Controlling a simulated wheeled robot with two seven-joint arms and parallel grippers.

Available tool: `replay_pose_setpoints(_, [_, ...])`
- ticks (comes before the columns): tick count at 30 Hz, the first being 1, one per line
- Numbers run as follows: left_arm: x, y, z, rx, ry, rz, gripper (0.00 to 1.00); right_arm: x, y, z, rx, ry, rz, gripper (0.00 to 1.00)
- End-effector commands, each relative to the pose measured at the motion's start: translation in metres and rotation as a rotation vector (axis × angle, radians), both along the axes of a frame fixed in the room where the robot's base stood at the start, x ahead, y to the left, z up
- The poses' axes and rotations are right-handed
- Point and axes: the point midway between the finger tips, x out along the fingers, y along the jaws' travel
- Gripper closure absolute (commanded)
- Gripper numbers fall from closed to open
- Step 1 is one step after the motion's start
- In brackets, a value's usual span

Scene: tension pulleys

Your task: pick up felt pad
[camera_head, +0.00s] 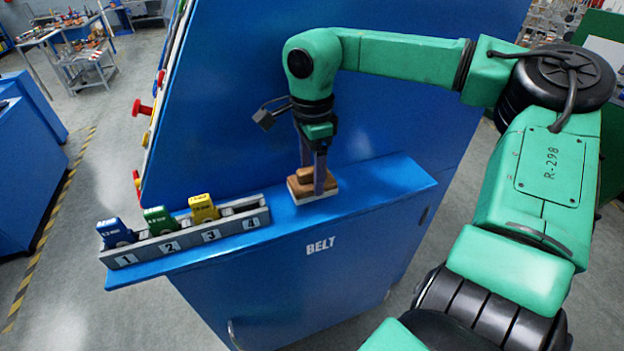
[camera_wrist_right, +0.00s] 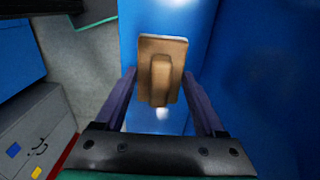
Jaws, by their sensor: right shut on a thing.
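The felt pad (camera_head: 301,189) is a brown block with a raised grip on top and a pale layer underneath. It is at the shelf of the blue machine, right of the numbered rack; I cannot tell whether it touches the shelf. My right gripper (camera_head: 318,183) points down at it and is shut on it. In the right wrist view the pad (camera_wrist_right: 161,75) lies between the two dark fingers (camera_wrist_right: 160,100). My left gripper is not in view.
A grey numbered rack (camera_head: 190,241) stands on the blue shelf (camera_head: 376,190), holding blue (camera_head: 115,232), green (camera_head: 158,219) and yellow (camera_head: 203,208) tagged pieces. Slot 4 looks empty. The blue machine panel (camera_head: 230,90) rises behind. The shelf's right end is clear.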

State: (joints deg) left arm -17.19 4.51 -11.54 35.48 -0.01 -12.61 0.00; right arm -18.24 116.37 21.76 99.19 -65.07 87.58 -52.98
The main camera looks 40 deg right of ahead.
Motion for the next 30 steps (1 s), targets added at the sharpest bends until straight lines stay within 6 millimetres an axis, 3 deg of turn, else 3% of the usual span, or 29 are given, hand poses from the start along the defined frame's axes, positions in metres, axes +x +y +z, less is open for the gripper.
replay_pose_setpoints(8, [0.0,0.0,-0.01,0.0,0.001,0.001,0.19,0.001,0.0,0.091,-0.005,-0.008,-0.003,0.87])
replay_pose_setpoints(15, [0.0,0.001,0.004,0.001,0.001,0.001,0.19,0.001,0.0,0.193,-0.004,-0.005,-0.003,0.87])
replay_pose_setpoints(18, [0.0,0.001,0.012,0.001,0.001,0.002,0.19,0.001,0.001,0.224,-0.003,-0.002,-0.002,0.87])
replay_pose_setpoints(22, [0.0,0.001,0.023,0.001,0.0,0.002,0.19,0.001,0.0,0.25,-0.001,-0.001,-0.001,0.87])
replay_pose_setpoints(30, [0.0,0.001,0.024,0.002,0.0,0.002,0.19,0.0,0.0,0.256,0.0,-0.001,0.0,0.87])
